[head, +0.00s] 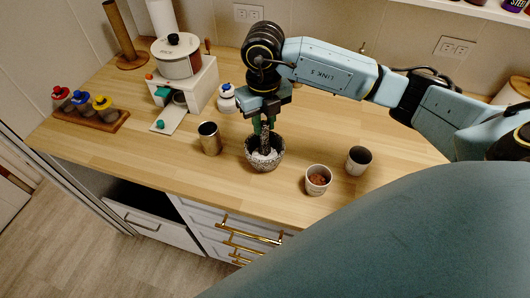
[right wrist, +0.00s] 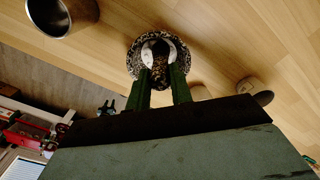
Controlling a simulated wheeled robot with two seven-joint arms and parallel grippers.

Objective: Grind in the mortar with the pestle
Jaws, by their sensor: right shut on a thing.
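The speckled dark mortar (head: 275,160) stands upright on the wooden counter, with white stuff inside; it also shows in the right wrist view (right wrist: 134,58). My right gripper (head: 264,126) is above the mortar, pointing down, with its green fingers shut on the upper part of the speckled pestle (head: 265,146). The pestle is roughly upright and its lower end is inside the bowl. In the right wrist view the pestle (right wrist: 159,68) shows between the two fingers (right wrist: 160,88). Whether its tip touches the bottom is hidden. My left gripper is not in view.
A metal cup (head: 209,140) stands close left of the mortar. A cup with brown contents (head: 318,184) and a dark-mouthed cup (head: 359,163) stand to the right. The front counter edge is near.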

